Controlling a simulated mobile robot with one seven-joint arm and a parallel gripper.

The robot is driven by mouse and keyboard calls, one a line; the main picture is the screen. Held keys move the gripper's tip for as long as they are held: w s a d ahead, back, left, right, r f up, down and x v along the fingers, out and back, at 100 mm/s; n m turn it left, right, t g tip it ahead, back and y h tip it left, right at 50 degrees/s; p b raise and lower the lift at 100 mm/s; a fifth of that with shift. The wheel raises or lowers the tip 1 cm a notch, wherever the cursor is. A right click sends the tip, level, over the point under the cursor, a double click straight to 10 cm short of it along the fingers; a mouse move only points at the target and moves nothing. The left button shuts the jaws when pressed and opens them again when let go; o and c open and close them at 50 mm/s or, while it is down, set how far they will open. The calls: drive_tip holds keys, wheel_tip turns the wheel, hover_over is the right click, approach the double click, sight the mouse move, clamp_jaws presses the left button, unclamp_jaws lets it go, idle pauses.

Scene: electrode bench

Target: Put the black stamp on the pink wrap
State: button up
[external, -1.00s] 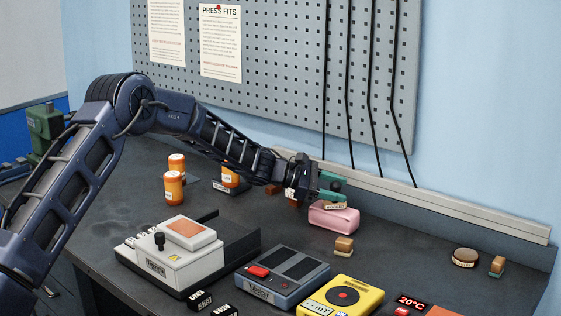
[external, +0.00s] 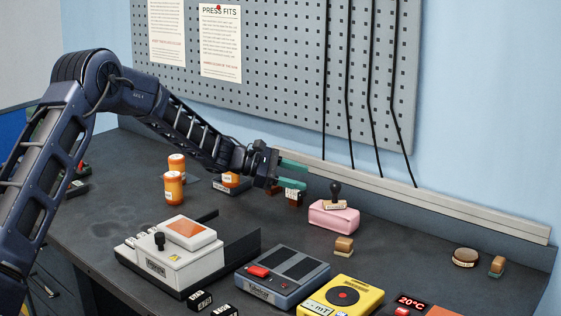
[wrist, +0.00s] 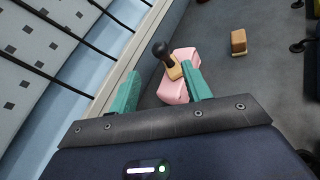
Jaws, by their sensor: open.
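The black stamp (external: 335,190), with a round black knob and a pale wooden base, stands upright on top of the pink wrap (external: 333,217) near the back of the bench. In the wrist view the stamp (wrist: 164,56) and the pink wrap (wrist: 173,92) show just beyond the fingertips. My gripper (external: 299,177) has green fingers, is open and empty, and is to the left of the stamp, apart from it. In the wrist view the right finger of my gripper (wrist: 160,80) hides part of the wrap.
A small wooden block (external: 344,246) lies in front of the wrap. Orange bottles (external: 174,187) stand to the left. A white device (external: 168,262), a blue-grey device (external: 283,278) and a yellow device (external: 341,297) line the front. The pegboard (external: 290,70) with hanging black cables rises behind.

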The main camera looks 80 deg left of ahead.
drive_tip(key=shift+s+r, duration=0.15)
drive_tip(key=shift+s, duration=0.5)
